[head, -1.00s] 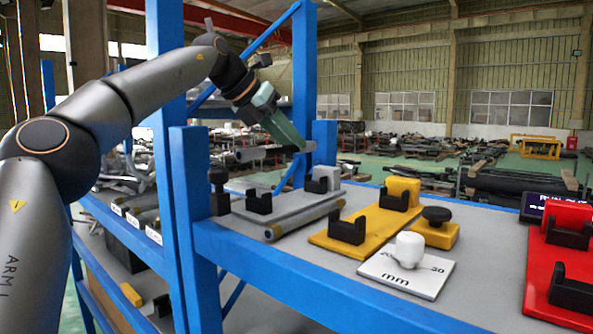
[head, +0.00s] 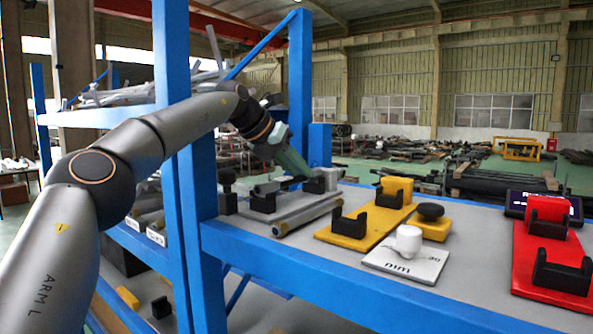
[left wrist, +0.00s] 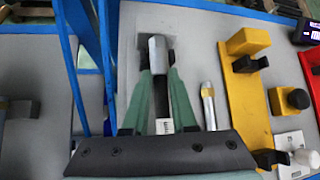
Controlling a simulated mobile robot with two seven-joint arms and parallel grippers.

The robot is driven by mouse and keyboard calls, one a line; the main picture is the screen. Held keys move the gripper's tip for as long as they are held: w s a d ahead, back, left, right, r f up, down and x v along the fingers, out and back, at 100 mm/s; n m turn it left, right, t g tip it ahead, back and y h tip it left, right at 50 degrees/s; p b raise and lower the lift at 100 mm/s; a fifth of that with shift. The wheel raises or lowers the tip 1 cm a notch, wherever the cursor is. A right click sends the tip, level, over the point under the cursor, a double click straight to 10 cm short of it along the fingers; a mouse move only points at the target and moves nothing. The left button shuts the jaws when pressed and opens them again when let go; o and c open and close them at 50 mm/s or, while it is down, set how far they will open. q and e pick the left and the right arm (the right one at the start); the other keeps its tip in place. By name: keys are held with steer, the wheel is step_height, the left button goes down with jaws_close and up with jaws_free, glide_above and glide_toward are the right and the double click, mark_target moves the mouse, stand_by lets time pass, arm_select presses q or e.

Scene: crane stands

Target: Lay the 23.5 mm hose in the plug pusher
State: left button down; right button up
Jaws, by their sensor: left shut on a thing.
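My left gripper (head: 297,168) reaches down over the grey plate fixture (head: 252,213) and is shut on a grey hose (head: 267,189). The hose lies along the fixture, low at its black cradle (head: 263,202); I cannot tell whether it rests in it. A second black cradle and a pale grey end block (head: 330,178) are at the far end, partly behind the fingers. In the left wrist view the fingers (left wrist: 160,80) flank a pale grey piece; I cannot tell whether it is hose or block. Which fixture is the plug pusher is not readable.
Another grey hose (head: 308,214) lies beside the fixture. To the right are a yellow fixture (head: 346,227) with black cradles, a black knob (head: 430,211), a white-knobbed plate (head: 407,240) and a red fixture (head: 553,272). A blue post (head: 200,215) stands close on the left.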

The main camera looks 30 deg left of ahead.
arm_select(q)
steer(key=shift+s+f, duration=0.1)
steer(key=shift+f, duration=0.3)
steer(key=c, duration=0.7)
jaws_free()
steer(key=shift+r, duration=0.1)
steer(key=shift+r, duration=0.35)
steer(key=v, duration=1.2)
steer(key=shift+f, duration=0.1)
